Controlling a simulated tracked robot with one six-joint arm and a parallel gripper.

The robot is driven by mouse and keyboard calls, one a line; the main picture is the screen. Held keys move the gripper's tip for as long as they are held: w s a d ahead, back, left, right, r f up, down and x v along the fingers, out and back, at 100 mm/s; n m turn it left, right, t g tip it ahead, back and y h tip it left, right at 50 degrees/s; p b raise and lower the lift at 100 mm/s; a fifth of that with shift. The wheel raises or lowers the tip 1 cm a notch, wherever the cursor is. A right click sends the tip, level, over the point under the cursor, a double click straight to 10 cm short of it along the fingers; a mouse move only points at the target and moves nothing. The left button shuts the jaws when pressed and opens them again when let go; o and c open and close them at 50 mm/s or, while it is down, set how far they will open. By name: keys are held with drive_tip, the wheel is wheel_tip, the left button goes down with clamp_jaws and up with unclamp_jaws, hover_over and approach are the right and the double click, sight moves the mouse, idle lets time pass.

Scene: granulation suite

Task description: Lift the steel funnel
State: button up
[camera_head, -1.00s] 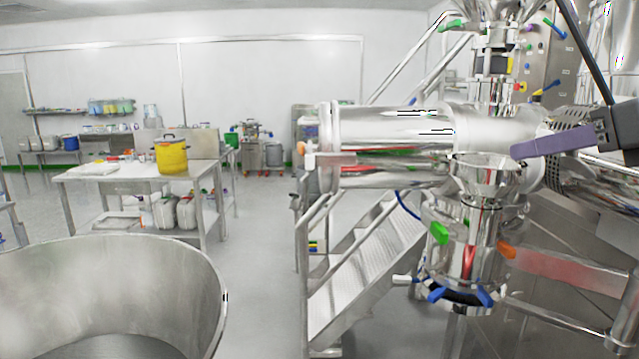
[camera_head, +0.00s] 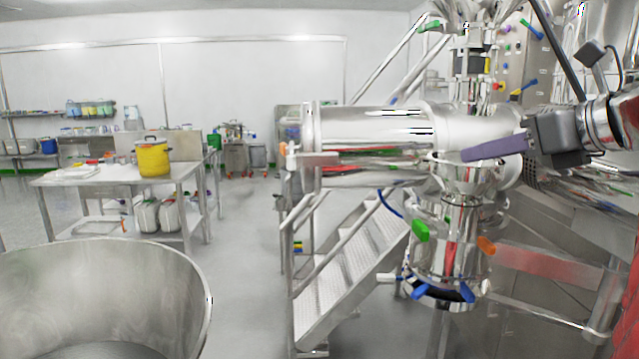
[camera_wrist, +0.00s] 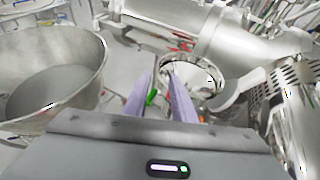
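The steel funnel (camera_head: 456,181) is a shiny cone with a wide round rim. It appears to sit upright on top of a steel vessel with coloured clamps. In the wrist view the funnel (camera_wrist: 205,77) lies just beyond my fingers, and they cover part of its rim. My gripper (camera_head: 465,155) reaches in from the right at about rim height, its purple fingers overlapping the funnel's top in the head view. In the wrist view my gripper (camera_wrist: 160,76) has two separated fingers with nothing held between them. I cannot tell whether a finger touches the rim.
A horizontal steel cylinder (camera_head: 370,128) runs close behind the funnel. The clamped vessel (camera_head: 445,255) stands below it. Metal steps (camera_head: 350,275) are left of the vessel, and a large open steel bowl (camera_head: 110,285) is at lower left. A table with a yellow pot (camera_head: 153,158) stands farther back.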

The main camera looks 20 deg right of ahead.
sight(463, 184)
drive_tip(key=shift+x, duration=1.55)
drive_tip(key=shift+x, duration=2.55)
drive_tip(key=shift+c, duration=0.5)
clamp_jaws()
drive_tip(key=shift+f, duration=0.15)
